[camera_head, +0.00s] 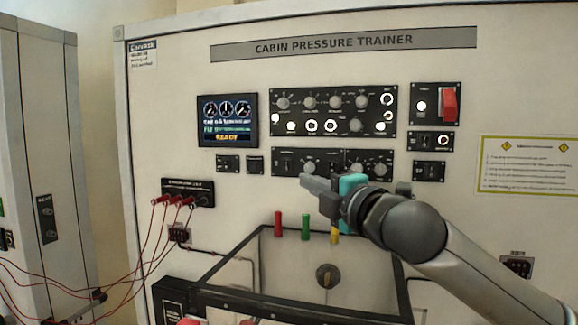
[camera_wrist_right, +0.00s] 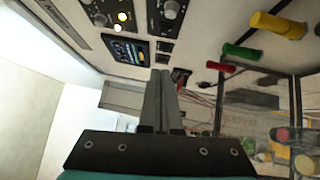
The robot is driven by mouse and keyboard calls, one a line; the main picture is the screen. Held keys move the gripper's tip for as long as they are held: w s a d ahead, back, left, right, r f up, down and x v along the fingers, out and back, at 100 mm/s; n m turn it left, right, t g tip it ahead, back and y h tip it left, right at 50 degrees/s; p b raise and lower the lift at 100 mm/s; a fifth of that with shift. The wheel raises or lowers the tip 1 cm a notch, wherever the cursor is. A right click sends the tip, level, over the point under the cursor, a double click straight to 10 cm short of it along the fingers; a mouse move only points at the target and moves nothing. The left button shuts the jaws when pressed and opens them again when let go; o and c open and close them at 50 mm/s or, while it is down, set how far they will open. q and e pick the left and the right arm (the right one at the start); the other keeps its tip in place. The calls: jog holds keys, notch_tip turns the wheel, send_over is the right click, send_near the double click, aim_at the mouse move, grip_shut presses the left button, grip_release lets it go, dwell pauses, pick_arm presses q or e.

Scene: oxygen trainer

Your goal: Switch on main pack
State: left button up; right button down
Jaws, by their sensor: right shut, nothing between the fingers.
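The cabin pressure trainer panel (camera_head: 180,110) fills the head view. No label reading main pack is legible. A red switch (camera_head: 449,103) sits on a small black plate at the upper right, beside a lit white lamp (camera_head: 421,106). A wide black panel (camera_head: 333,111) with knobs and lit rings is at the centre, and a lower black knob panel (camera_head: 333,163) is below it. My right gripper (camera_head: 306,181) is shut and empty, in front of the lower knob panel's bottom edge, hiding part of it. Its closed fingers (camera_wrist_right: 160,78) also show in the right wrist view. My left gripper is out of view.
A display (camera_head: 227,120) reading READY is left of the knobs. Red, green and yellow handles (camera_head: 306,226) stand above a clear-fronted box (camera_head: 290,265). Red cables (camera_head: 150,235) hang from a socket block (camera_head: 188,193) at left. A notice (camera_head: 527,164) is at right.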

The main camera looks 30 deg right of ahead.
jog(key=w, duration=0.1)
jog(key=p, duration=0.6)
send_near(286, 165)
jog(key=w+a+r, duration=0.1)
jog(key=w+a, duration=0.1)
jog(key=w, duration=0.4)
jog(key=shift+w+d+r, duration=0.15)
jog(key=shift+w+d, duration=0.15)
jog(key=shift+d, duration=0.45)
